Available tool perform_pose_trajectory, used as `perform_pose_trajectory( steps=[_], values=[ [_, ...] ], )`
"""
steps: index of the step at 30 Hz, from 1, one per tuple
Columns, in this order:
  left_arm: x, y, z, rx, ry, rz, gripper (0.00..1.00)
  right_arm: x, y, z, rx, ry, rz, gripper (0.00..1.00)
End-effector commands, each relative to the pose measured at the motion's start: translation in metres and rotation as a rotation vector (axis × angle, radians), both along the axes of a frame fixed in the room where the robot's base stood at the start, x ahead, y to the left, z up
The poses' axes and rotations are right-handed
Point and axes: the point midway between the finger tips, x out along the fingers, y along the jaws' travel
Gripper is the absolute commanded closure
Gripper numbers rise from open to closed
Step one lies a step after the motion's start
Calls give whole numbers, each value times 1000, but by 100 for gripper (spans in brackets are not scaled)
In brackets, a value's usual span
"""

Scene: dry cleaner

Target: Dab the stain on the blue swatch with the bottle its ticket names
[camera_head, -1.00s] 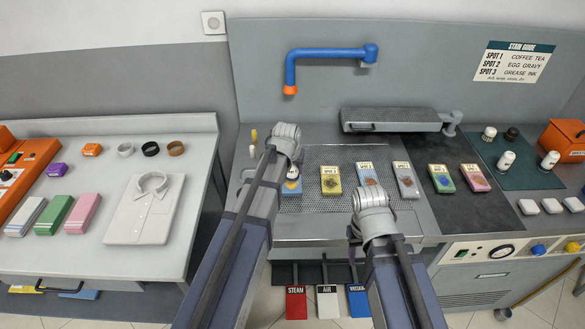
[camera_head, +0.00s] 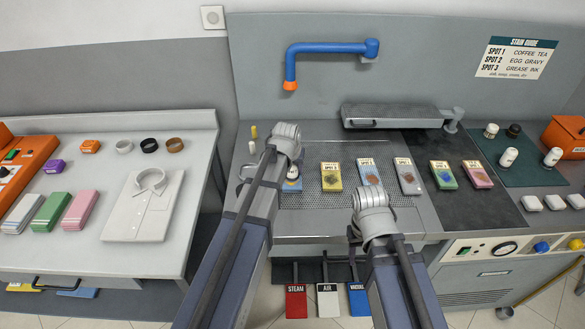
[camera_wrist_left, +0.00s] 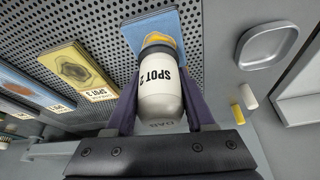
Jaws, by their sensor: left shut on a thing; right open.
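A blue swatch (camera_head: 291,185) with a yellow stain lies on the perforated board, partly hidden by my left arm in the head view. In the left wrist view the blue swatch (camera_wrist_left: 137,31) shows behind the bottle, which hides its ticket. My left gripper (camera_wrist_left: 160,108) is shut on a white bottle (camera_wrist_left: 158,98) marked SPOT 2. The bottle's dark collar and yellowish top overlap the swatch; I cannot tell whether they touch. My right gripper (camera_head: 374,215) is open, in front of the board; its fingers are mostly hidden.
Yellow (camera_head: 331,177), another blue (camera_head: 368,172) and grey swatches lie to the right on the board; green and pink ones lie farther right. White-bodied bottles (camera_head: 508,157) stand on a dark green mat. A stain guide (camera_head: 516,57) hangs behind. A blue pipe (camera_head: 330,48) overhangs the board.

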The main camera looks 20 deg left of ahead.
Motion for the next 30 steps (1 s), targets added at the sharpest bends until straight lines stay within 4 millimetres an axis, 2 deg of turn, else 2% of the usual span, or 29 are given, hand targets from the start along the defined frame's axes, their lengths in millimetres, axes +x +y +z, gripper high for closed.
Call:
perform_pose_trajectory(
  steps=[30],
  values=[
    [0,0,-8,0,0,0,100,0,0,-8,0,0,0,50]
  ],
)
